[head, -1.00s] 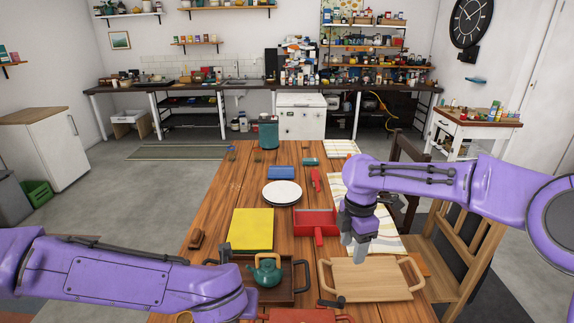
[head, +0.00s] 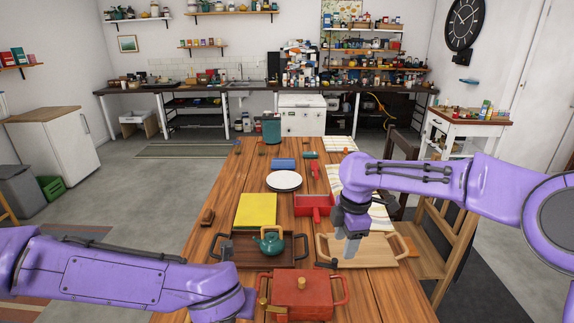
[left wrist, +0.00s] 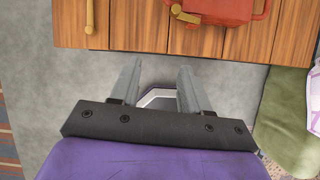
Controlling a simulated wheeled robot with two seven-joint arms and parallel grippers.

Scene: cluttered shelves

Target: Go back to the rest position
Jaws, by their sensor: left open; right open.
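My right gripper (head: 346,246) points down, open and empty, above the left part of the light wooden tray (head: 383,257). My left arm reaches in from the left in the head view, at the table's near left side; its fingers are hard to make out there. In the left wrist view my left gripper (left wrist: 158,82) is open and empty, with its fingers apart over the floor just off the edge of the wooden table (left wrist: 120,33).
A red pot (head: 300,287) with a wooden knob stands near the front. A green teapot (head: 269,241) sits on a dark tray (head: 225,247). A yellow board (head: 256,210), a white plate (head: 284,180) and a red dustpan (head: 314,206) lie further back. A wooden chair (head: 440,240) stands at right.

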